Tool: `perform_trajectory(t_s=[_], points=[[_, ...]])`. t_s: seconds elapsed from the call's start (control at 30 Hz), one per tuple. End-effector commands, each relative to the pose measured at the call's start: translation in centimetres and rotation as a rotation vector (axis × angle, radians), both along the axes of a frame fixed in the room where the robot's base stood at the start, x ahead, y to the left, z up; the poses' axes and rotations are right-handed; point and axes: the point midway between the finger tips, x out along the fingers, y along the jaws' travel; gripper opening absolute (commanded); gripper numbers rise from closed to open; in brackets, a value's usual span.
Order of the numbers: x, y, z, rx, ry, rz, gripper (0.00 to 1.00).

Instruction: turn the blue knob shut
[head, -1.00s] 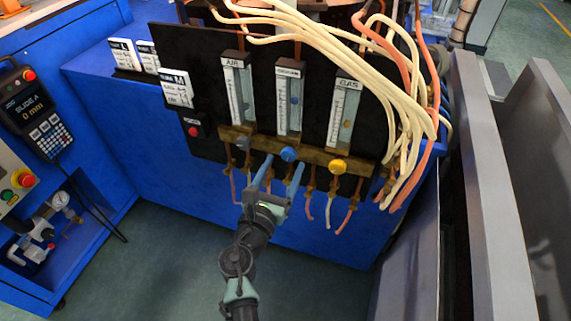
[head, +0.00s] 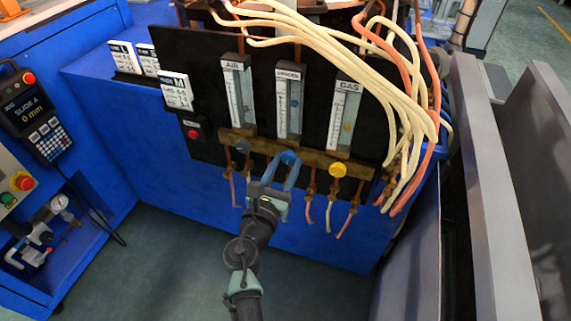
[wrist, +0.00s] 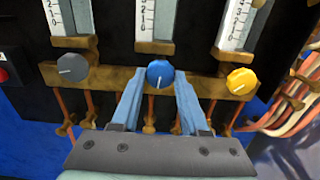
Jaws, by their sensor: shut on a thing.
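The blue knob (wrist: 160,74) sits on the brass manifold (wrist: 110,80), below the middle flow tube. It also shows in the head view (head: 289,157), partly covered by the fingers. My gripper (wrist: 160,78) is shut on the blue knob, one blue finger on each side of it. The white pointer line on the knob is near vertical in the wrist view. A grey knob (wrist: 73,67) is to the left, and a yellow knob (wrist: 241,81) is to the right.
Three flow tubes stand above the knobs, the right one labelled GAS (head: 345,112). Pale hoses (head: 400,110) hang at the right. Copper pipes (head: 309,205) run below the manifold. A red button (head: 193,133) is at the left of the black panel.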

Motion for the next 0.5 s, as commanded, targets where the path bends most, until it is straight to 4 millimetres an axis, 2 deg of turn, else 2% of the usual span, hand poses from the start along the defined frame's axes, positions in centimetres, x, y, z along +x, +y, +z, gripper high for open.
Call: perform_trajectory(t_s=[0.27, 0.5], points=[[-0.03, -0.01, -0.12, 0.026, -0.007, -0.001, 0.0], [-0.03, 0.03, -0.22, 0.14, -0.045, 0.0, 0.0]])
